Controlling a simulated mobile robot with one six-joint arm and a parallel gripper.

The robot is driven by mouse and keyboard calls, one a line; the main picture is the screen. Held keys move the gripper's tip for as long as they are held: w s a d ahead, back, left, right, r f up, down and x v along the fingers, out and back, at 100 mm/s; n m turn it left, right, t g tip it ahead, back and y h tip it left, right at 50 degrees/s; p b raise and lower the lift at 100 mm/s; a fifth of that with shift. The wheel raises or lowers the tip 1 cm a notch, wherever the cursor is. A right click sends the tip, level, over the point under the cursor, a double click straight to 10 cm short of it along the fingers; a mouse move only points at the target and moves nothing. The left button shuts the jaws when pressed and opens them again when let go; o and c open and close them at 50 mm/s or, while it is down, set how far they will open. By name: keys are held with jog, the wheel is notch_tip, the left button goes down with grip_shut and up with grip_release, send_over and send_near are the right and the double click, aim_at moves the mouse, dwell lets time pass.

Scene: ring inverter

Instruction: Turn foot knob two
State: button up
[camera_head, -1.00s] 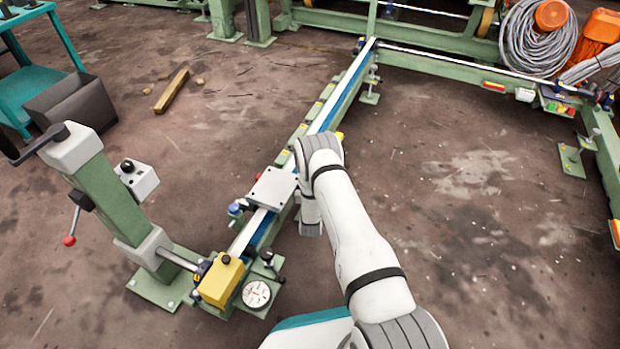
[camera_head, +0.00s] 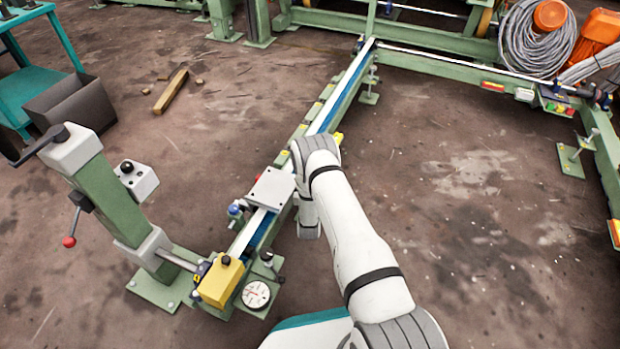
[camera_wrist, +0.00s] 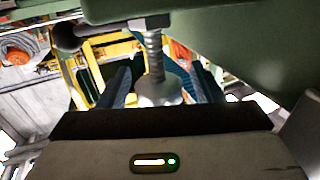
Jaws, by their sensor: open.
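In the wrist view a threaded screw (camera_wrist: 155,55) comes down from a green beam (camera_wrist: 215,30) to a pale round foot piece (camera_wrist: 160,94). I take this as the foot knob, but its number cannot be read. My gripper (camera_wrist: 161,70) is open, with one dark finger on each side of the screw and the round piece. I see a gap at both sides and no clear contact. In the head view my gripper and this foot are hidden behind my arm and the rail.
A long green rail (camera_head: 335,95) with a grey plate (camera_head: 271,189) lies beside my arm. A green post with a lever (camera_head: 104,185) stands at left, by a yellow block (camera_head: 221,281) and a dial (camera_head: 256,294). The floor right of my arm is clear.

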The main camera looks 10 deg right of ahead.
jog(key=p+v, duration=0.2)
jog(key=v, duration=0.5)
jog(key=shift+p, duration=0.4)
jog(key=shift+s, duration=0.15)
